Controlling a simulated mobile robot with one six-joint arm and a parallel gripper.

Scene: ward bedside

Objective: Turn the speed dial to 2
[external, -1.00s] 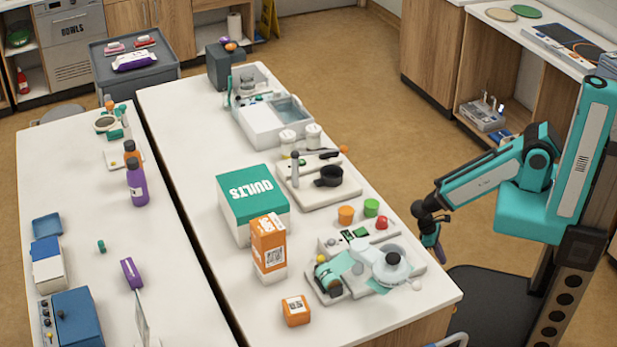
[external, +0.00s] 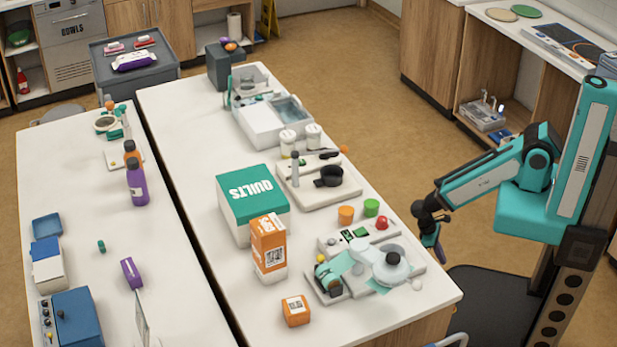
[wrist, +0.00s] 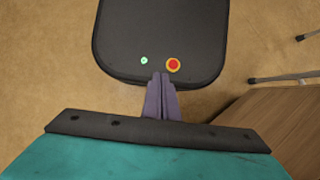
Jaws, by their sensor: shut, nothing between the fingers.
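My gripper (external: 440,257) hangs beside the right edge of the white bench, apart from everything on it. In the wrist view its fingers (wrist: 160,78) are together and empty, pointing down over my own dark base. No dial marked as the speed dial can be made out. A blue box (external: 80,318) with several dark knobs stands at the lower left. Numbers and pointer positions are too small to read.
A green-topped box (external: 250,190) stands behind. The bench's front right corner (external: 420,308) is clear.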

